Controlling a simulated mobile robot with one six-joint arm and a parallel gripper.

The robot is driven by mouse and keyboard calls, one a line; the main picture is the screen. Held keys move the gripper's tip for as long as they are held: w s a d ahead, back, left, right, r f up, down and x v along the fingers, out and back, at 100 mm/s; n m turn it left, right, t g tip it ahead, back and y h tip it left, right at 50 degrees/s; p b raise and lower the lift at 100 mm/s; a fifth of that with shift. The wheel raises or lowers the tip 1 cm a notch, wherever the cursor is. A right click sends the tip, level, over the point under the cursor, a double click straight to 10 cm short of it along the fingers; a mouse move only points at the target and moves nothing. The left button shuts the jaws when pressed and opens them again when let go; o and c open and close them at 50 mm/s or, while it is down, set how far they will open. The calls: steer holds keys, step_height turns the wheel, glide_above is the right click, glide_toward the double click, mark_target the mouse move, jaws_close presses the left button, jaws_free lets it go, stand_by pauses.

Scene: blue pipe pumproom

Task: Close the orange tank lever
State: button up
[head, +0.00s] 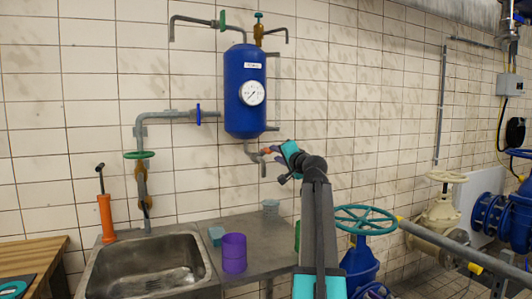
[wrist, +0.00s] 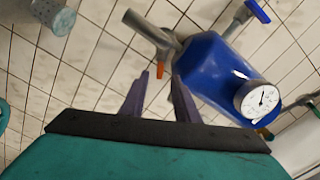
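The blue tank (head: 245,95) with a round white gauge hangs on the tiled wall, and it also shows in the wrist view (wrist: 208,62). A grey pipe bends out below it. The small orange lever (wrist: 159,74) is at this pipe, seen in the wrist view between my fingertips. In the head view the orange lever (head: 266,150) is partly hidden by my gripper (head: 275,154). My gripper is open, its two purple-grey fingers on either side of the lever. I cannot tell whether they touch it.
Below are a metal sink (head: 150,268), a purple cup (head: 234,252) and a grey perforated cup (head: 271,208) on the counter. A teal handwheel (head: 365,219) stands to the right of my arm. An orange hand pump (head: 106,215) stands left of the sink.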

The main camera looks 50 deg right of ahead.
mark_target(267, 149)
steer(key=shift+x, duration=4.75)
